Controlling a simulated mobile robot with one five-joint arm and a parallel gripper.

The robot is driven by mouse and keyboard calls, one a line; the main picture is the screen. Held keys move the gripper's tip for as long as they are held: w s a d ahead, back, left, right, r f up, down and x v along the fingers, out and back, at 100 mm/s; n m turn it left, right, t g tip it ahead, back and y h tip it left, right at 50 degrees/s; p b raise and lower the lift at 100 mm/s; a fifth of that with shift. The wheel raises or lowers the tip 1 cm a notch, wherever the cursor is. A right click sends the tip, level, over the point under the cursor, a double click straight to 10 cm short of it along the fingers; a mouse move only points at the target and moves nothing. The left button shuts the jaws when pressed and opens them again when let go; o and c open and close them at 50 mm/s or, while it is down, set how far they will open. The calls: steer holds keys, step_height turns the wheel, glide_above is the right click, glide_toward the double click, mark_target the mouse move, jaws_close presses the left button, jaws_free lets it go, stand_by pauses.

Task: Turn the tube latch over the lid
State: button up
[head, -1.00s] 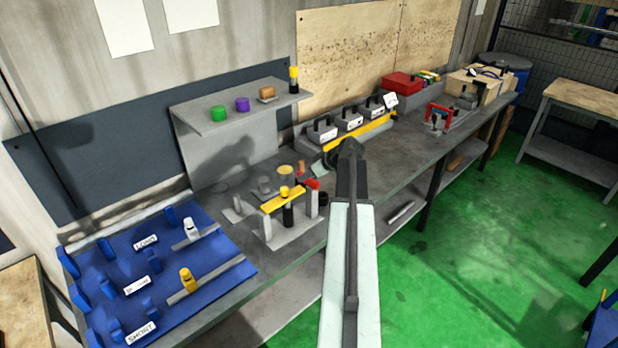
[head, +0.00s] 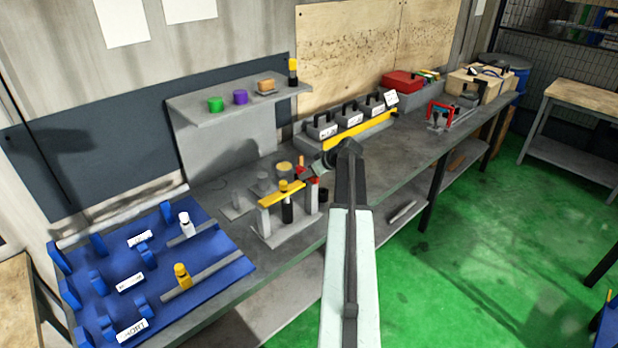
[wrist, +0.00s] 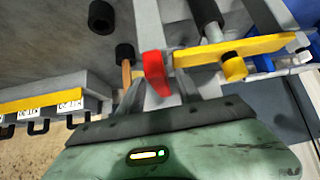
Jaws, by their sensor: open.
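A red latch (wrist: 155,74) stands at the end of the yellow bar (wrist: 205,52) in the wrist view; I take it as the tube latch. The bar, with a yellow knob (wrist: 233,67), seems to be the lid. In the head view the yellow bar (head: 281,194) lies across two pale posts above a dark tube (head: 287,212), and the red latch (head: 313,182) is at its right end. My gripper (wrist: 160,88) is open, its grey fingers on either side of the red latch. Whether they touch it I cannot tell.
A wooden-handled tool (wrist: 126,72) stands close beside the latch. A blue board (head: 110,275) with white and yellow pieces lies left. Several grey handled boxes (head: 348,118) stand behind on the bench. A shelf (head: 240,105) with coloured pieces is above.

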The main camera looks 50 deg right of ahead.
steer(key=shift+c, duration=0.3)
jaws_close()
stand_by(1.1)
